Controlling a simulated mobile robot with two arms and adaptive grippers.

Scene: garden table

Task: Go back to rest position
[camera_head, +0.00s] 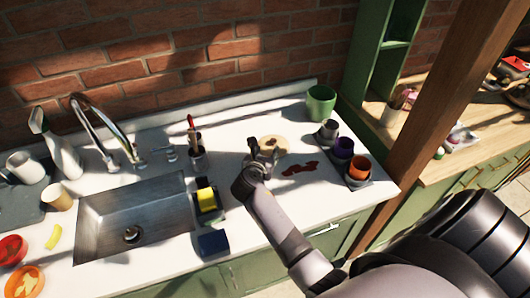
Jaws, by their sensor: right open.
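My right gripper (264,152) is open over the white counter, right of the sink. A round tan board or plate (283,143) with a small dark thing on it lies just behind the fingers, partly hidden by them. I cannot tell whether the fingers touch it. My right arm reaches in from the lower right. My left gripper is not in view.
A sink (105,222) and faucet (100,125) are on the left. A yellow sponge (206,198) and dark blue block (213,243) stand beside the sink. Grey, purple and orange cups (358,167) and a green pot (320,102) stand right. A wooden post (430,110) rises beyond them.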

